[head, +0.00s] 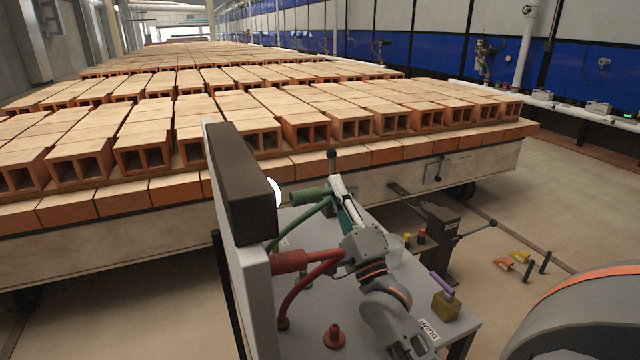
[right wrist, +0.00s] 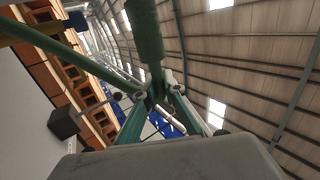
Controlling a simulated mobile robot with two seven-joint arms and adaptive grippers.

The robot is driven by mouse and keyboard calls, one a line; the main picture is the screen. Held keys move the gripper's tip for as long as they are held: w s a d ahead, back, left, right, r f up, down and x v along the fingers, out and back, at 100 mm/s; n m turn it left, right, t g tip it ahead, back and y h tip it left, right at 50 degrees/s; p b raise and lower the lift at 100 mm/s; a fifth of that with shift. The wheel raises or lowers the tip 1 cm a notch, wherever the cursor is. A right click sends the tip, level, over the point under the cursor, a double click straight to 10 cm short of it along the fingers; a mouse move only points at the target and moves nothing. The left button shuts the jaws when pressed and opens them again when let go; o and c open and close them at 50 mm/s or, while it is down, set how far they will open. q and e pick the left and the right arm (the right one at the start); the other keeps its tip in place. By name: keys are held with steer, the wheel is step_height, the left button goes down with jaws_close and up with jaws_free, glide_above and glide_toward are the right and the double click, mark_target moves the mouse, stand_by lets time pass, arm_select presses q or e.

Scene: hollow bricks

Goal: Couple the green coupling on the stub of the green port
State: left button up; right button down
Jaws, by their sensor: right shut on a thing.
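The green coupling (head: 310,196) is a ribbed cylinder lying about level beside the grey panel (head: 252,262). A green hose (head: 300,222) curves down from it to the left. My right gripper (head: 337,193) is shut on its right end. In the right wrist view the coupling (right wrist: 148,40) rises from between the teal fingertips. Its left end points toward the panel. I cannot make out the green port or its stub, so I cannot tell whether the coupling touches it. My left gripper is not in view.
A red coupling (head: 289,262) with a red hose (head: 308,284) is at the panel below the green one. A red fitting (head: 335,337) and a yellow block (head: 446,304) with a purple handle stand on the grey top. Rows of hollow bricks (head: 350,122) lie behind.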

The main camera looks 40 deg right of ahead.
mark_target(315, 201)
steer(key=shift+s, duration=0.1)
steer(key=shift+r, duration=0.1)
steer(key=shift+r+p, duration=0.1)
steer(key=shift+p, duration=0.2)
steer(key=shift+w+a, duration=0.2)
steer(key=shift+a, duration=0.55)
steer(key=shift+w+a+p, duration=0.15)
steer(key=shift+a+p, duration=0.1)
steer(key=shift+a, duration=0.45)
steer(key=shift+w+a+p, duration=0.15)
steer(key=shift+a+p, duration=0.05)
steer(key=shift+a, duration=0.45)
steer(key=shift+w+a, duration=0.2)
steer(key=shift+a, duration=0.45)
steer(key=shift+f, duration=0.2)
steer(key=shift+r+p, duration=0.1)
steer(key=shift+p, duration=0.25)
